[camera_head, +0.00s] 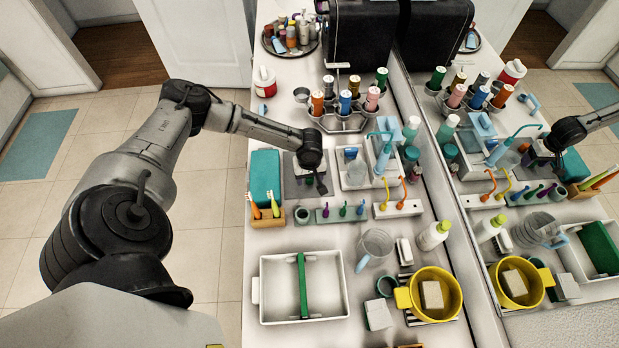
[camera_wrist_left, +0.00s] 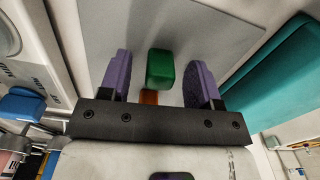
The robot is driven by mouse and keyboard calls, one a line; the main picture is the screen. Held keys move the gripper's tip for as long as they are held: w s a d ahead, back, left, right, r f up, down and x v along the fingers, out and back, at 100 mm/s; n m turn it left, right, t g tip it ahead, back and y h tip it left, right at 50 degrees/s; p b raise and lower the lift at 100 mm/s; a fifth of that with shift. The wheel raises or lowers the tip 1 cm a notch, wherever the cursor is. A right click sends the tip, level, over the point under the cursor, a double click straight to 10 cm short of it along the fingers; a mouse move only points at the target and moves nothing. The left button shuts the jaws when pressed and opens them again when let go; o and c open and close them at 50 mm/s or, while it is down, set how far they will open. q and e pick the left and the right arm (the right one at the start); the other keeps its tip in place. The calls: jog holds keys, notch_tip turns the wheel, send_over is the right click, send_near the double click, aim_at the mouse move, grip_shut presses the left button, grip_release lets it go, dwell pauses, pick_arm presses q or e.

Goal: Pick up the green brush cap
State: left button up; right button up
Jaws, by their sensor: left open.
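The green brush cap (camera_wrist_left: 160,68) shows in the left wrist view, lying on or above a pale grey surface, with an orange-brown part (camera_wrist_left: 149,97) at its lower end. My left gripper (camera_wrist_left: 161,72) is open, with one purple finger on each side of the cap and a visible gap on both sides. I cannot tell how far below the fingertips the cap lies. In the head view, my left gripper (camera_head: 318,184) points down over the grey tray area, and its wrist hides the cap. My right gripper is not in view.
A teal box (camera_head: 265,176) stands close left of the gripper; a wooden toothbrush holder (camera_head: 266,217) and a rack of small coloured pieces (camera_head: 342,213) stand in front. A white basin (camera_head: 364,171) is to the right. The mirror behind reflects my arm.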

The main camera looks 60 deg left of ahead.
pick_arm(q)
jog(key=shift+c, duration=0.2)
jog(key=c, duration=0.9)
jog(key=shift+r, duration=0.1)
jog(key=shift+c, duration=0.2)
